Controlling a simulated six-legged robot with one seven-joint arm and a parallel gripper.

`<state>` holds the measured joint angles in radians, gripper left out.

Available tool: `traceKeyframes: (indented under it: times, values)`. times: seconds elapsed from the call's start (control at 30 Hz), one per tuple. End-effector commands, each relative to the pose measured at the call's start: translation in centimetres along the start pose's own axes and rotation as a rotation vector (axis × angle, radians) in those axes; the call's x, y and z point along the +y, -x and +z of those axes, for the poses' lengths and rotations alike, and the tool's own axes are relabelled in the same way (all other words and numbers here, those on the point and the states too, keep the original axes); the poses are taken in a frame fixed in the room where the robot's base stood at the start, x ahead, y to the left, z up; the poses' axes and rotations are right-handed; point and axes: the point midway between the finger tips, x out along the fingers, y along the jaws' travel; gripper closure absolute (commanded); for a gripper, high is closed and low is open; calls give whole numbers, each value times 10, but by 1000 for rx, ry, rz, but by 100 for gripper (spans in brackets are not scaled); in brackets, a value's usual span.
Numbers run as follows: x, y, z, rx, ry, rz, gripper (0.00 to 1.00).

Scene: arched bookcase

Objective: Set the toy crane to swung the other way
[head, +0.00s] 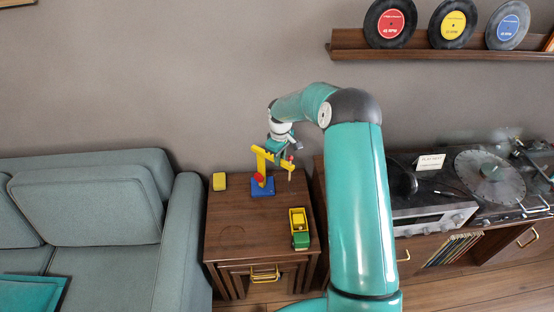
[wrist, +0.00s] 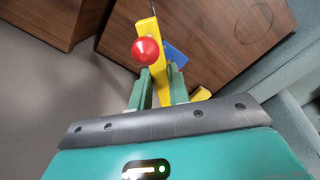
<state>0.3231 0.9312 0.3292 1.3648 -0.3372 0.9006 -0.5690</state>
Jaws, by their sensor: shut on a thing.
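The toy crane stands on the small wooden cabinet, with a blue base (head: 262,187), a yellow mast and a yellow jib (head: 272,158) pointing right. A hook line hangs from the jib's right end. My gripper (head: 284,150) reaches down from above onto the jib. In the wrist view, my gripper's green fingers (wrist: 161,82) are on either side of the yellow jib (wrist: 157,72) and shut on it. The fingers partly hide the jib.
A yellow block (head: 219,181) lies at the cabinet's back left. A toy truck (head: 299,228) stands at its front right. A grey-green sofa (head: 100,205) is to the left, a record player (head: 487,178) to the right. The cabinet's (head: 235,235) front left is clear.

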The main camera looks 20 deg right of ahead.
Motion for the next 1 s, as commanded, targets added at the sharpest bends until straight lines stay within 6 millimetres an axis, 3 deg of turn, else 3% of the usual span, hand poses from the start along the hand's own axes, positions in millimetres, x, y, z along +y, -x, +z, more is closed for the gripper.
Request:
traceKeyframes:
  times: [0.6,0.63,0.73,1.0]
  values:
    - [5,0,0,0,50,1,100]
    - [5,0,0,0,50,1,78]
    - [5,0,0,0,50,1,60]
    - [5,0,0,0,50,0,60]
